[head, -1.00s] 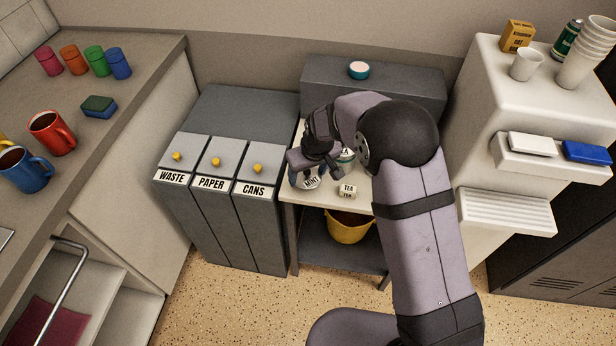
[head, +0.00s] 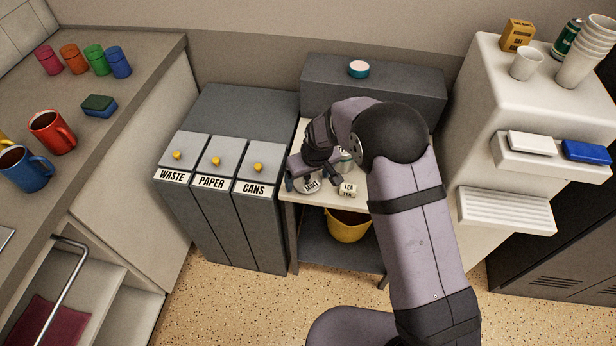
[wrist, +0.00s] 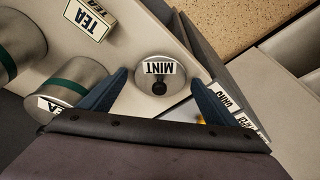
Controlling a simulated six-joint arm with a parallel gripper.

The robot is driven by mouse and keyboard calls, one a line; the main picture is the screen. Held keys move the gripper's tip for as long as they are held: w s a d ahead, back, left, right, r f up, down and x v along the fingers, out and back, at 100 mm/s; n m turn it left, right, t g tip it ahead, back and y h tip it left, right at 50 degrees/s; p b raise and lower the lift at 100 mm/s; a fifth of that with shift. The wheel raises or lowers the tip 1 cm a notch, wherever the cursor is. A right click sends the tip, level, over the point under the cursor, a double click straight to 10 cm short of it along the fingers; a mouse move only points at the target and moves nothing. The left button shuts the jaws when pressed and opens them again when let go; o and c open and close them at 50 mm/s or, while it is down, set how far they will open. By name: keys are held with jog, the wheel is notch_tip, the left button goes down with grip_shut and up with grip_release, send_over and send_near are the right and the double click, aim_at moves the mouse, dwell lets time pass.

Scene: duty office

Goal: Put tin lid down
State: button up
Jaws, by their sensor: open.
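The tin lid (wrist: 170,88) is a round silver disc with a dark knob and a MINT label. It lies on the pale top of the small stand (wrist: 120,30). In the head view the lid (head: 311,187) shows partly below my gripper (head: 307,181). In the wrist view my gripper (wrist: 160,79) is open, its blue fingers on either side of the lid, with gaps to its rim. Two silver tins with green bands stand at the left, one nearer (wrist: 82,76) and one at the edge (wrist: 22,35). My arm partly hides the tins in the head view.
A small TEA block (head: 347,190) sits right of the lid. WASTE, PAPER and CANS bins (head: 212,205) stand left of the stand. A grey box (head: 400,95) is behind, with a teal-sided round item (head: 359,69) on top. A yellow bucket (head: 347,226) is underneath.

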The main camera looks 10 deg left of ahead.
aim_at(313, 191)
jog(key=b+v, duration=0.1)
jog(key=v, duration=1.1)
jog(key=shift+r, duration=0.2)
jog(key=shift+d, duration=0.1)
jog(key=s+d+m+g+h, duration=0.1)
jog(key=s+d+m, duration=0.1)
jog(key=s+d, duration=0.35)
jog(key=s+d+m, duration=0.1)
jog(key=s+d, duration=0.2)
jog(key=d, duration=0.6)
jog(key=s+d+m+g, duration=0.1)
jog(key=s+d+m, duration=0.3)
jog(key=s+d, duration=0.5)
jog(key=s, duration=0.4)
jog(key=shift+s+f+g+h, duration=0.2)
jog(key=shift+f+g+h, duration=0.1)
jog(key=shift+f+h, duration=0.1)
jog(key=shift+d, duration=0.1)
notch_tip(313, 191, up, 7)
jog(key=p, duration=0.6)
jog(key=shift+f+p, duration=0.15)
jog(key=shift+p, duration=0.2)
